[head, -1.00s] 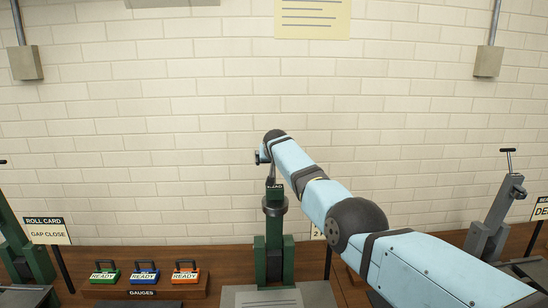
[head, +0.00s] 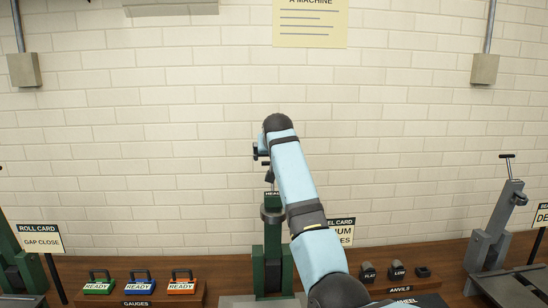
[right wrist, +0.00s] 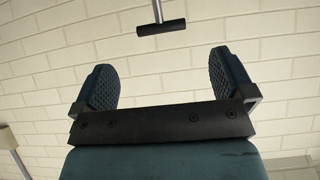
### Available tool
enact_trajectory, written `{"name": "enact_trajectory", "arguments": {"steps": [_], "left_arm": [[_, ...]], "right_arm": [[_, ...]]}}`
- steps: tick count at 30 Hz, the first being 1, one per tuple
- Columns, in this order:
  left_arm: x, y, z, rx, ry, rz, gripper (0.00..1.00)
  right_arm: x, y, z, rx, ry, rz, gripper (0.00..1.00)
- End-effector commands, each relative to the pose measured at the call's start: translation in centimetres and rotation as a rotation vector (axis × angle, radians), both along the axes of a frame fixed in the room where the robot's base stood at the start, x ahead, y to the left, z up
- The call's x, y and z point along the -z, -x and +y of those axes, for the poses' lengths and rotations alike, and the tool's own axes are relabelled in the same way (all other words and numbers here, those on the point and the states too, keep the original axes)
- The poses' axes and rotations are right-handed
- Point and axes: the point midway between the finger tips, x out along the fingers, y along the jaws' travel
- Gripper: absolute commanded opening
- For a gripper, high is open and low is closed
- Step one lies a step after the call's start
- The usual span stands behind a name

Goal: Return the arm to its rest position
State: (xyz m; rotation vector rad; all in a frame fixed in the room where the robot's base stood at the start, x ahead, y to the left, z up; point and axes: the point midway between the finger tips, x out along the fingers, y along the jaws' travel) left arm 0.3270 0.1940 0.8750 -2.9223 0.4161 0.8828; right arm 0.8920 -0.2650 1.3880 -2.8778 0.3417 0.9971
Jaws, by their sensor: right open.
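My right arm (head: 296,180) reaches up from the bottom edge of the head view, its black wrist joint raised against the brick wall. My right gripper (head: 258,150) is mostly hidden at the far end of the arm, just above the green upright machine (head: 272,245). In the right wrist view my right gripper (right wrist: 165,78) shows two ribbed pads wide apart with nothing between them. A black T-shaped handle (right wrist: 161,27) is beyond the pads, apart from them. My left gripper is in neither view.
Several gauges marked READY (head: 140,282) stand on a wooden block at left. Anvils (head: 398,271) stand on another block at right. A grey machine (head: 497,240) is at far right, a green one (head: 22,255) at far left.

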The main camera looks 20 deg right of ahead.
Motion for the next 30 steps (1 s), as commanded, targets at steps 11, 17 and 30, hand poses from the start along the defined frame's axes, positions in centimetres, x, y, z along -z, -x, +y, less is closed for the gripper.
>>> {"name": "enact_trajectory", "arguments": {"steps": [11,17,30], "left_arm": [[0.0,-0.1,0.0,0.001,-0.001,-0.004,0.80],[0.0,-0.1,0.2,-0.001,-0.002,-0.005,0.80],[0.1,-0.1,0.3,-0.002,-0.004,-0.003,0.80]], "right_arm": [[-0.4,0.6,0.1,0.000,0.000,0.001,1.00],[-0.2,0.6,0.1,0.001,0.000,0.002,1.00],[19.6,10.6,-3.2,-0.011,0.018,0.151,1.00]]}}
